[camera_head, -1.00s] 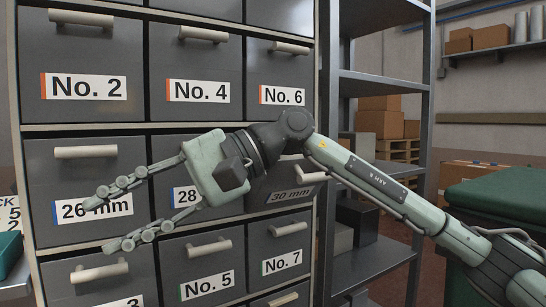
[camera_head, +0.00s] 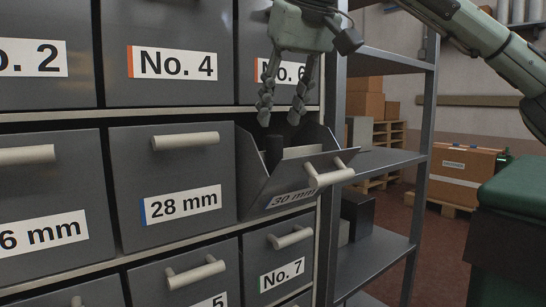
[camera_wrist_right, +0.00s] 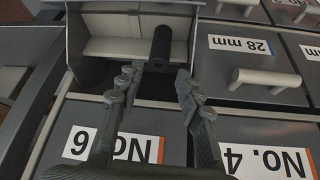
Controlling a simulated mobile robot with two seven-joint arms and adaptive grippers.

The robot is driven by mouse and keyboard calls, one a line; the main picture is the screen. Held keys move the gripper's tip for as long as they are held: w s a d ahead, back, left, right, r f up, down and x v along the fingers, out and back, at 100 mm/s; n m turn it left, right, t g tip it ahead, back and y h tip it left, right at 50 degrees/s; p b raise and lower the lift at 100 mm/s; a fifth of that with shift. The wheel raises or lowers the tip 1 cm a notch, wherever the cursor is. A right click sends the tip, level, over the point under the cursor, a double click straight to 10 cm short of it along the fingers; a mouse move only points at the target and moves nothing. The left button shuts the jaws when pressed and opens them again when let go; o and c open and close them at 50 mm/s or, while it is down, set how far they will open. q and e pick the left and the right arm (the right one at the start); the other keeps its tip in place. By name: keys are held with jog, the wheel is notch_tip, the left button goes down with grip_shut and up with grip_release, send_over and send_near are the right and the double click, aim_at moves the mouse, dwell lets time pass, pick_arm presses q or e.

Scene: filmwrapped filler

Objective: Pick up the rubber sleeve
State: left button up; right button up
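The 30 mm drawer (camera_head: 245,185) is tilted open at the front of the cabinet. A black cylinder, which looks like the rubber sleeve (camera_head: 273,153), stands upright inside it toward the left. It also shows in the right wrist view (camera_wrist_right: 161,46), just beyond the fingertips. My right gripper (camera_head: 281,115) points down above the drawer, open and empty, its fingers spread. In the wrist view the sleeve lies ahead of the gap between the fingers (camera_wrist_right: 155,76), nearer the right finger. The sleeve's lower end is hidden by the drawer front. My left gripper is not in view.
Closed drawers surround the open one: 28 mm (camera_head: 175,180) to its left, No. 7 (camera_head: 280,260) below and No. 6 (camera_head: 258,60) behind my fingers. The drawer handle (camera_head: 328,178) sticks out in front. A metal shelf rack (camera_head: 385,160) stands close on the right.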

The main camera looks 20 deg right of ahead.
aim_at(276, 136)
jog(key=x, duration=0.5)
jog(key=shift+s+d, duration=0.15)
grip_shut()
